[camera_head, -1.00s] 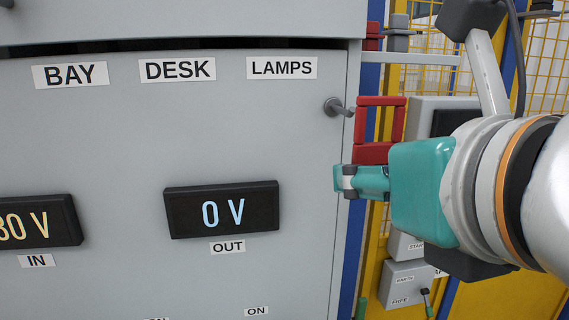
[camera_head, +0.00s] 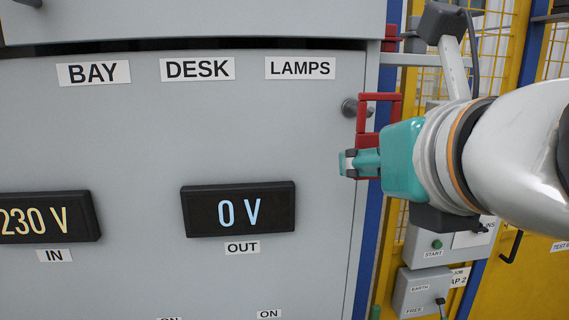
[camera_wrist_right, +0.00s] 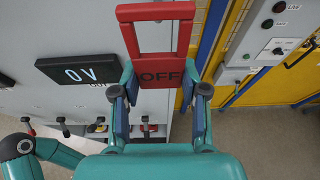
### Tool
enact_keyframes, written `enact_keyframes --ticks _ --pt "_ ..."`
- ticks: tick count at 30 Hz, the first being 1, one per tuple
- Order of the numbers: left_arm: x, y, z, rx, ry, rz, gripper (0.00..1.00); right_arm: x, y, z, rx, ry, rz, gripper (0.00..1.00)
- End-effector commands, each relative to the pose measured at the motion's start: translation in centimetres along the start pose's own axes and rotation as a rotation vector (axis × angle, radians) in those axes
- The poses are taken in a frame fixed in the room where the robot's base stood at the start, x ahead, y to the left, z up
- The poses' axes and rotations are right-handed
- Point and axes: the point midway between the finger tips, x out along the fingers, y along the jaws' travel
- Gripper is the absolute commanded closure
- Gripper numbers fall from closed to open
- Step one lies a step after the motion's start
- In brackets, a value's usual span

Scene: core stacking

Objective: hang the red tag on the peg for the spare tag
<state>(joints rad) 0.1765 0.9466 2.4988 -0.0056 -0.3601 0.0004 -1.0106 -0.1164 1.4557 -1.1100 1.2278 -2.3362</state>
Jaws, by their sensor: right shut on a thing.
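The red tag (camera_head: 380,108) is an open frame with a solid lower plate, marked OFF in the right wrist view (camera_wrist_right: 162,75). My right gripper (camera_head: 347,163) is shut on its lower plate and holds it upright beside the cabinet's right edge. A grey peg (camera_head: 349,106) with a round base sticks out of the cabinet front under the LAMPS label (camera_head: 300,68). In the head view the tag's left bar crosses the peg's tip. I cannot tell whether the peg is inside the frame or behind it.
The grey cabinet (camera_head: 130,140) fills the left, with a 0 V display (camera_head: 238,209). Another red piece (camera_head: 390,38) shows behind its upper right edge. Grey control boxes (camera_head: 422,291) and yellow fencing stand to the right. Several handles (camera_wrist_right: 98,126) line the cabinet's lower front.

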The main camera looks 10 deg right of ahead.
Motion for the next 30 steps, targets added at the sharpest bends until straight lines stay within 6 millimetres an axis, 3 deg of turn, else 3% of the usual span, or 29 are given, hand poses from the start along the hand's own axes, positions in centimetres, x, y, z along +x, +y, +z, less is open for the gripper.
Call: enact_keyframes --ticks 30 --pt "0.4 -0.1 0.0 0.0 0.0 0.0 0.6 5.5 -0.1 1.1 0.001 0.0 -0.003 1.0"
